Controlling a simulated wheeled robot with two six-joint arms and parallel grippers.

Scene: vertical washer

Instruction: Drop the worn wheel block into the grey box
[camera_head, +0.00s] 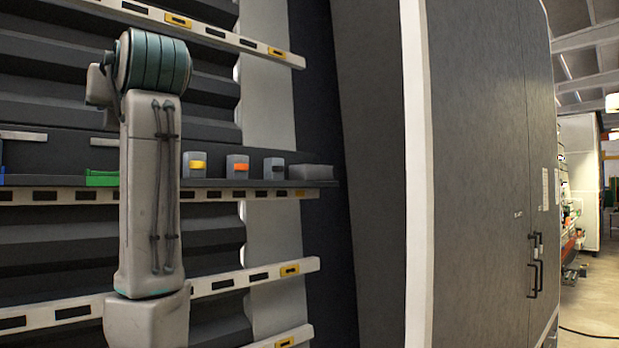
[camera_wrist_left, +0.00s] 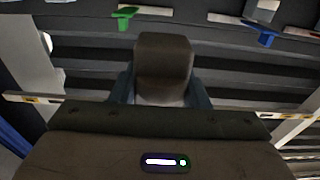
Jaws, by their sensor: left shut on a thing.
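In the left wrist view my left gripper (camera_wrist_left: 163,92) is shut on a dark brown-grey block, the wheel block (camera_wrist_left: 164,58), with one blue-grey finger on each side of it. Wear on the block cannot be made out. The block is held up in front of dark ribbed shelving, apart from it. In the head view my left arm shows at the left, but its gripper and the block do not show. A low grey box (camera_head: 311,172) sits at the right end of the middle shelf in the head view. My right gripper is in neither view.
Small grey blocks with a yellow (camera_head: 194,165), an orange (camera_head: 237,167) and a dark band (camera_head: 274,168) stand on the middle shelf (camera_head: 255,182). A green tray (camera_head: 102,178) is at its left. A tall grey cabinet (camera_head: 480,150) stands right.

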